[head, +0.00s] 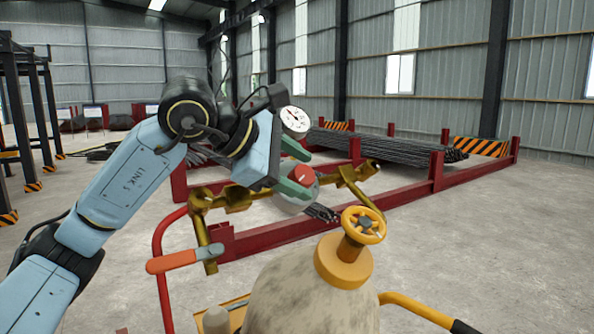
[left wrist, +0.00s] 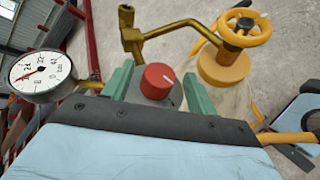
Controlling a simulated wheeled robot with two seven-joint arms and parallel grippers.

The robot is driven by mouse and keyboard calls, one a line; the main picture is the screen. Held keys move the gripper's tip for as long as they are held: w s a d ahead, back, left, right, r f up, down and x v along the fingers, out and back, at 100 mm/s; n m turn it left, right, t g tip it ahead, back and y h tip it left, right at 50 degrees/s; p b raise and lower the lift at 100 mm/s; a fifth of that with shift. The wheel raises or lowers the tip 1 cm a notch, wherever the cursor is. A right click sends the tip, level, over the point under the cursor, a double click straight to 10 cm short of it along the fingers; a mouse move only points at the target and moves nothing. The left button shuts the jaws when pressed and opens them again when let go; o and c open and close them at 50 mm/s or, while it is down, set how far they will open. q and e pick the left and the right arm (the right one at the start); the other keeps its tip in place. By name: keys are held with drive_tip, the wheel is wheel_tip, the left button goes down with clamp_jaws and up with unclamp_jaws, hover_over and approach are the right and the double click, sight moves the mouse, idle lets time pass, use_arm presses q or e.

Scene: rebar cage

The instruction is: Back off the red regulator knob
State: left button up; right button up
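The red regulator knob (head: 302,174) has a white mark on its face and sits on a grey round body. It also shows in the left wrist view (left wrist: 157,80). My left gripper (head: 296,168) is open, with its green fingers on either side of the knob. In the left wrist view, my left gripper (left wrist: 157,86) shows a gap between each finger and the knob. Contact cannot be made out. A white dial gauge (head: 295,120) stands beside the gripper and also shows in the left wrist view (left wrist: 40,72).
Brass pipework (head: 236,197) runs on both sides of the knob. A yellow handwheel (head: 363,225) tops the worn cylinder (head: 315,287) close by. A red-orange lever (head: 172,261) is at the left. Red racks with rebar (head: 385,146) stand behind. Floor at the right is clear.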

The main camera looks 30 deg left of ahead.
use_arm(q)
drive_tip(key=v, duration=1.3)
drive_tip(key=shift+s, duration=0.15)
drive_tip(key=shift+r, duration=0.1)
